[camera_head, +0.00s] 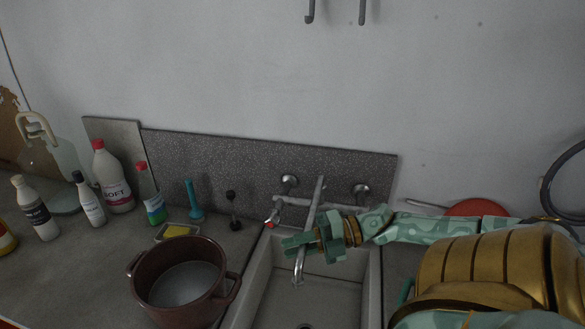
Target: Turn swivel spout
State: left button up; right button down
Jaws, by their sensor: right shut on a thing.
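The swivel spout (299,268) is a thin metal pipe on the wall tap (289,183). It reaches forward over the sink (269,283), and its bent end hangs above the basin. My right gripper (300,243) comes in from the right and is shut on the spout, a little behind its bent end. The fingers hide the part of the pipe that they hold. My left gripper is not in view.
A brown pot (180,302) stands left of the sink. Several bottles, including a large white one (113,180), and a glass demijohn (62,165) stand further left. A grey splashback (240,165) rises behind. A red round thing (476,208) is at right.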

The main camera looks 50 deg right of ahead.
jog(key=c, duration=1.3)
grip_release()
jog(key=shift+w, duration=0.1)
jog(key=b+v, duration=0.1)
jog(key=v, duration=1.5)
jog(key=shift+d, duration=0.2)
jog(key=shift+f, duration=0.1)
